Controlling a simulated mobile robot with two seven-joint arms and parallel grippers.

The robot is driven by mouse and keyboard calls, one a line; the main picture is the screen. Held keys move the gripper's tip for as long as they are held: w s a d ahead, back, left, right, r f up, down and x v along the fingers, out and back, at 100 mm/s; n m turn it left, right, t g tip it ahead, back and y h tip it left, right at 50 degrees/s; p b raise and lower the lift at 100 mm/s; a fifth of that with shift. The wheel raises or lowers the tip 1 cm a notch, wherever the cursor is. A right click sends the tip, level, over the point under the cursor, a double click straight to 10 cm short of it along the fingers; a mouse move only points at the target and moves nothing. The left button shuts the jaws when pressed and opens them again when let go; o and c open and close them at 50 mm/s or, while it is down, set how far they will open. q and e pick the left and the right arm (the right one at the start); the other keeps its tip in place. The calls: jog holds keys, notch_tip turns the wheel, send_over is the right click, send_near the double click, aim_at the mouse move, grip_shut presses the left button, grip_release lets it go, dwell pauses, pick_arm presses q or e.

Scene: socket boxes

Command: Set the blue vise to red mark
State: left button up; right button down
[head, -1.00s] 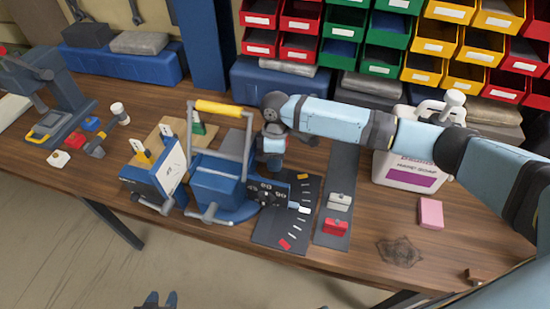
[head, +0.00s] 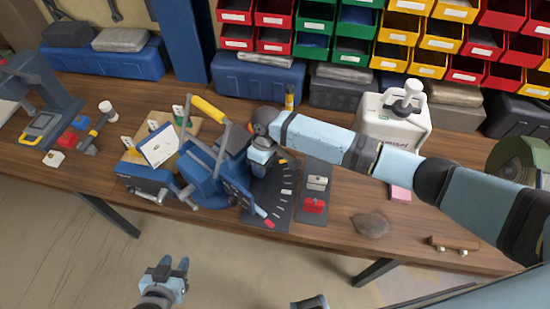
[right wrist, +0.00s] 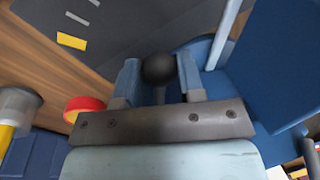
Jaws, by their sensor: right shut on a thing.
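The blue vise (head: 203,172) stands on a swivel base on the bench, with a yellow-gripped handle on top. A dark plate (head: 283,186) beside it carries a curved row of white ticks, a yellow mark (head: 283,161) and a red mark (head: 268,223). The vise's pale pointer tip (head: 261,212) lies close to the red mark; exact alignment is unclear. My right gripper (head: 258,166) is at the vise's right side, its fingertips hidden there. In the right wrist view its fingers are closed around a black ball knob (right wrist: 158,69). My left gripper (head: 171,269) is open and empty, off the bench front.
A white soap jug (head: 390,125), pink block (head: 400,194) and brown patch (head: 371,225) are to the right. A grey block (head: 317,183) and red block (head: 313,206) sit on a dark strip beside the plate. Bins line the back.

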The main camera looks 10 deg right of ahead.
jog(key=shift+s, duration=0.25)
jog(key=c, duration=0.8)
grip_release()
jog(key=shift+o, duration=0.2)
notch_tip(320, 180, up, 14)
jog(key=w+d+b, duration=0.1)
jog(key=w, duration=0.1)
jog(key=shift+d+f, duration=0.25)
jog(key=shift+d, duration=0.1)
